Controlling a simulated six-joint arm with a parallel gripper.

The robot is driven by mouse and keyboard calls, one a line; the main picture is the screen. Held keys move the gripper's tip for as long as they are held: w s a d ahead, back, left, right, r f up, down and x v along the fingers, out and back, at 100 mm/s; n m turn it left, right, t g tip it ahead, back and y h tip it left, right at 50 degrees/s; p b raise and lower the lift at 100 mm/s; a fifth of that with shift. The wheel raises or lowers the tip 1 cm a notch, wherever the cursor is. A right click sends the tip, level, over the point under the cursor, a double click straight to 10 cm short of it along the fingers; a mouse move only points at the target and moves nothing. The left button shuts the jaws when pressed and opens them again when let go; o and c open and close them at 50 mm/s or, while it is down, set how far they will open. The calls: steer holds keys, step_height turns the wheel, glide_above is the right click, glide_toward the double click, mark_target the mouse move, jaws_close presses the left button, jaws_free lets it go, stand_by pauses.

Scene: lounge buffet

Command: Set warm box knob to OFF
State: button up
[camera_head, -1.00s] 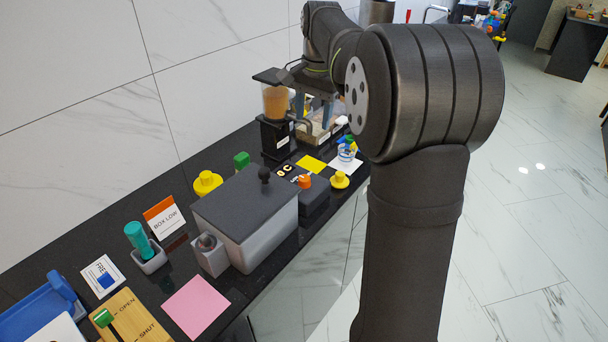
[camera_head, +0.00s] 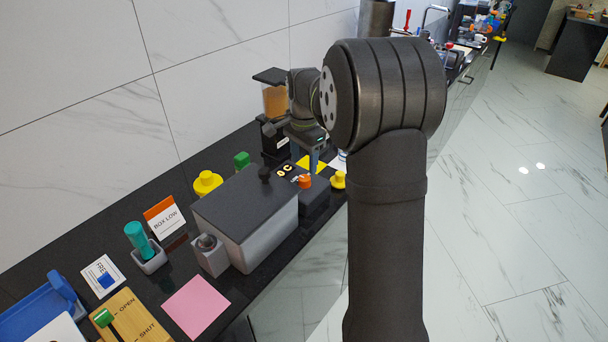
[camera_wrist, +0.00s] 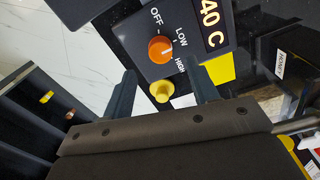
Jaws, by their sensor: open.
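The warm box (camera_head: 262,240) is a pale grey box with a dark lid on the black counter. Its black control panel (camera_wrist: 131,30) also shows in the wrist view, with OFF, LOW and HIGH marks and a lit "40 C" display (camera_wrist: 212,27). The round orange knob (camera_wrist: 158,51) also shows in the head view (camera_head: 305,182). Its white mark faces the LOW and HIGH side, away from OFF; the exact setting is unclear. My gripper (camera_wrist: 160,72) is open and empty, apart from the knob, with its fingers on either side of it in the wrist picture. In the head view it hangs above the panel (camera_head: 315,160).
A yellow knob-like piece (camera_head: 338,180) stands close beside the panel. A "BOX LOW" card (camera_head: 165,218), a teal-handled item (camera_head: 138,238) and a pink sheet (camera_head: 197,305) lie toward the front left.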

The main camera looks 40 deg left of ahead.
mark_target(305, 178)
step_height(305, 178, down, 6)
steer(key=shift+r, duration=0.1)
steer(key=c, duration=1)
steer(key=shift+o, duration=0.2)
steer(key=shift+n, duration=0.3)
steer(key=n, duration=0.6)
steer(key=shift+n, duration=0.3)
steer(key=n, duration=0.6)
steer(key=shift+d+n, duration=0.1)
steer(key=shift+n, duration=0.3)
